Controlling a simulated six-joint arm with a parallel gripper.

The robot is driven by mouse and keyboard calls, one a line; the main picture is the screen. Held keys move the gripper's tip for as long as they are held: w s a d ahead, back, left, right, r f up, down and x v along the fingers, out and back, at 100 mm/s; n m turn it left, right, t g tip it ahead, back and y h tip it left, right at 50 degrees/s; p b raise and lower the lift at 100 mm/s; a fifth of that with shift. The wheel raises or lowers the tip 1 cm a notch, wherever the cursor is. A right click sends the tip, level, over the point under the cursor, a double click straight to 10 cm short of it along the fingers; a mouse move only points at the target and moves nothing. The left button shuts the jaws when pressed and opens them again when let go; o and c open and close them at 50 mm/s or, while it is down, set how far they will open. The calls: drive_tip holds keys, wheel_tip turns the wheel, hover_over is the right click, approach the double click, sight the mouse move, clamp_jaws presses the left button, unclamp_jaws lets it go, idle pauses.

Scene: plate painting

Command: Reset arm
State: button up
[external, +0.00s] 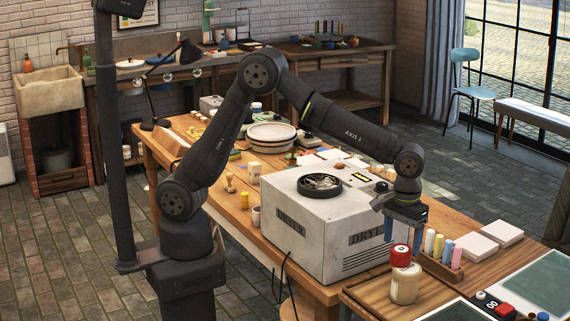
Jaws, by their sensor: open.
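My arm reaches from its base at the lower left over the wooden table to the right. My gripper (404,222) points down in front of the right end of the grey dryer box (318,220). Its fingers look blue and are open. A red-topped jar (404,283) with a cream body stands just below the fingers, on the wooden board. I cannot tell whether the fingertips touch the red top. Nothing is clearly held.
A rack of coloured sticks (440,255) stands right of my gripper. White tiles (476,248) lie farther right. A green panel (545,282) and a small red-black device (494,305) sit at the lower right.

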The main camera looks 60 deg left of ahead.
drive_tip(key=s+d+r, duration=0.2)
drive_tip(key=s+r, duration=0.9)
drive_tip(key=r, duration=0.1)
drive_tip(key=w+a+n, duration=0.4)
drive_tip(key=w+a, duration=0.7)
drive_tip(key=a, duration=0.5)
drive_tip(key=w+a+n, duration=0.3)
drive_tip(key=w+a, duration=0.8)
drive_tip(key=a, duration=0.5)
drive_tip(key=shift+w+r+n, duration=0.15)
drive_tip(key=shift+w+n, duration=0.25)
